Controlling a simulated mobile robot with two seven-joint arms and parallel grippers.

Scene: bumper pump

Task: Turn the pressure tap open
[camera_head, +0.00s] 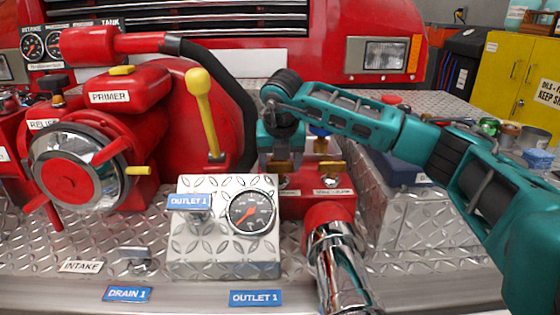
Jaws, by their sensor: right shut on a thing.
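A red manifold (312,206) stands right of the gauge box and carries two brass tap bodies, the left one (281,167) and the right one (332,168). The right tap has a blue handle (320,132). Small labels sit below both taps, too small to read surely. My right gripper (281,150) points down over the left tap and is shut on its handle, which the gripper hides. I cannot tell how far that tap is turned. My left gripper is not in view.
A metal box with a pressure gauge (251,212) and an OUTLET 1 tag (190,201) stands just left. A yellow lever (204,112) rises behind it. A chrome outlet pipe (338,262) comes forward below the manifold. Cans (534,138) stand at the right.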

